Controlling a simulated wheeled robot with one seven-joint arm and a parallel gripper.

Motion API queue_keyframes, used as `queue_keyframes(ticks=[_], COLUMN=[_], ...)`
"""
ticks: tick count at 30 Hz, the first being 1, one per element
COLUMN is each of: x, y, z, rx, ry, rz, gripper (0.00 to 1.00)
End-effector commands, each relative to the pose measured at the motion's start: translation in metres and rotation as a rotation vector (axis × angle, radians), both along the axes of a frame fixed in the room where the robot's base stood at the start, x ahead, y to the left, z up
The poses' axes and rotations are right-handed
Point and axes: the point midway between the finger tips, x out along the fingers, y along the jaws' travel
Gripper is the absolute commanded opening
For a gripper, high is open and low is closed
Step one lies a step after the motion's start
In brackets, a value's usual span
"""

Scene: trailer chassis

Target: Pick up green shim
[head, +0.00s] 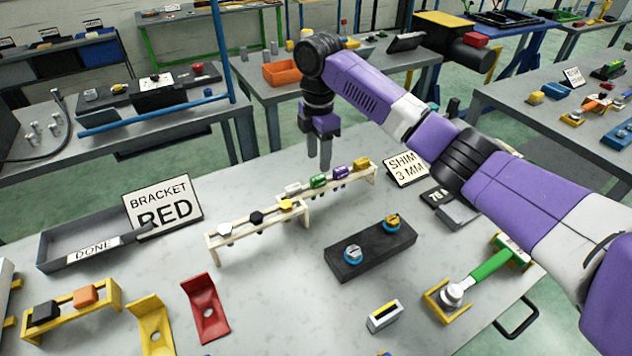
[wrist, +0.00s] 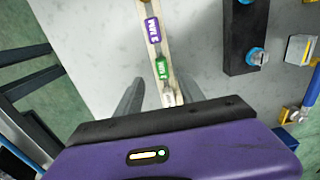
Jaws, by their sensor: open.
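The green shim (head: 318,181) hangs in a light wooden rack (head: 350,181), between a white shim (head: 293,188) and a purple shim (head: 340,172). In the wrist view the green shim (wrist: 162,68) lies on the rack line between my spread fingers, with the purple shim (wrist: 153,31) beyond it and the white one (wrist: 168,97) nearer. My gripper (head: 320,165) points down above and behind the rack, and its fingers (wrist: 147,95) are apart with nothing between them. The exact height above the green shim is hard to tell.
A yellow shim (head: 361,164) sits at the rack's right end. A second rack (head: 255,230) stands at front left. A black block (head: 370,250) with two blue-ringed parts lies in front. A "SHIM 3 MM" sign (head: 406,168) stands right.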

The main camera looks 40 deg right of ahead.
Motion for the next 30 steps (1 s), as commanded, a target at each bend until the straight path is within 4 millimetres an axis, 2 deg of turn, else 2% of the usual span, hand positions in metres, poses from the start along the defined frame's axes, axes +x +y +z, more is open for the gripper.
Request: queue_keyframes(ticks=[7, 15, 24, 26, 30], x=[-0.002, -0.003, -0.003, -0.003, -0.003], y=[0.002, 0.005, 0.005, 0.005, 0.005], z=[-0.023, -0.06, -0.066, -0.066, -0.066], rx=[0.001, 0.0, -0.001, -0.001, -0.001], ry=[0.0, -0.002, -0.004, -0.004, -0.004], rz=[-0.003, -0.003, -0.003, -0.003, -0.003], gripper=[0.45, 0.45, 0.45, 0.36, 0.08])
